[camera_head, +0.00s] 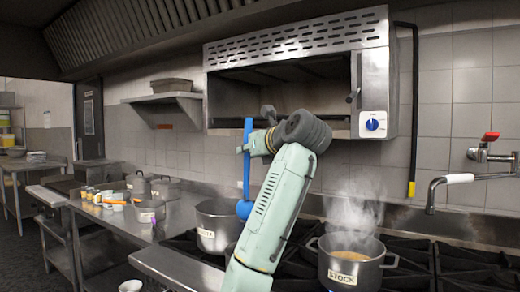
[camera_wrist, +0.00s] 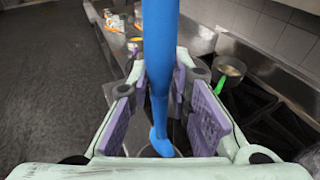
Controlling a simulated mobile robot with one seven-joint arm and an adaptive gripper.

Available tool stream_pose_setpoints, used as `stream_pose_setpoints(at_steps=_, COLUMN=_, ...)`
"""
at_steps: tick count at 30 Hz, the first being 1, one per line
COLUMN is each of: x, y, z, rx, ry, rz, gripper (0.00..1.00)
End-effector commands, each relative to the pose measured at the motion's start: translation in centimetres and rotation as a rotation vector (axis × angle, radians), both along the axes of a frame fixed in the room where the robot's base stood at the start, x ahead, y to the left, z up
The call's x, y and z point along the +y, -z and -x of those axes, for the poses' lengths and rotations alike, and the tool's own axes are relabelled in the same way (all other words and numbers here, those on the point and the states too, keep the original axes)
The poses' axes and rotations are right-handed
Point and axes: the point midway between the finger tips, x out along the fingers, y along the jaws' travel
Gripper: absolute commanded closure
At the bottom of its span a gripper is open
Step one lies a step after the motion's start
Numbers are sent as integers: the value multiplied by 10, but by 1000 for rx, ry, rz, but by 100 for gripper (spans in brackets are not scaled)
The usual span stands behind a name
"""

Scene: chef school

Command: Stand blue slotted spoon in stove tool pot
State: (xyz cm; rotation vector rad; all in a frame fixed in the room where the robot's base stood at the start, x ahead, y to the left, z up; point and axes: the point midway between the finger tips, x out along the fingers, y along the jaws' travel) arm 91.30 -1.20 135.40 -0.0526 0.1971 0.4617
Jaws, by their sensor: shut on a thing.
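The blue slotted spoon (camera_head: 247,170) hangs upright in my gripper (camera_head: 246,148), its rounded bowl end down. My gripper is shut on the spoon's shaft. In the wrist view, the spoon (camera_wrist: 160,60) runs between the purple finger pads of my gripper (camera_wrist: 172,100). In the head view, the spoon's bowl is in front of or above the right side of a grey metal pot (camera_head: 210,222) with a white label. I cannot read that label, nor tell whether the bowl is inside the rim. Slots in the spoon do not show.
A steaming pot labelled STOCK (camera_head: 347,262) stands on the stove (camera_head: 420,262) at right. A smaller labelled container (camera_head: 150,213) and several jars stand on the left counter. An open wall oven (camera_head: 300,85) is behind my arm. A tap (camera_head: 460,180) projects at far right.

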Motion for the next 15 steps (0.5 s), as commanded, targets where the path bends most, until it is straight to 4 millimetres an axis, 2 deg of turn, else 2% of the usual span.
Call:
stream_pose_setpoints(at_steps=7, x=0, y=6, z=1, rx=0, ry=0, rz=0, gripper=100)
stream_pose_setpoints(at_steps=15, x=-3, y=30, z=7, rx=1, ry=0, rz=0, gripper=100)
